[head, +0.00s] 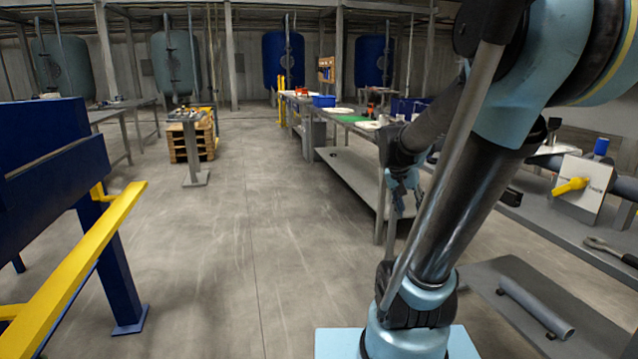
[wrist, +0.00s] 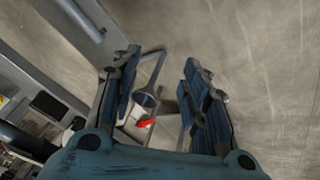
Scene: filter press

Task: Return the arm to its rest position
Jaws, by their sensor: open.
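My arm rises from its light-blue base at the bottom right of the head view and folds over at the top right. My gripper (head: 405,192) hangs in front of the long workbench, with its fingers pointing down, partly behind my arm. In the wrist view my gripper (wrist: 160,72) has its two blue-black fingers spread apart, with nothing held between them. Bare concrete floor (wrist: 265,70) shows beyond the fingers. A small red item (wrist: 146,123) and grey metal parts show behind the gap; I cannot tell what they are.
The long workbench (head: 345,162) runs back along the right side, near my gripper. A yellow-handled valve (head: 572,186) stands on the right bench. A blue frame with a yellow rail (head: 75,268) stands at the left. The middle aisle floor (head: 245,220) is clear.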

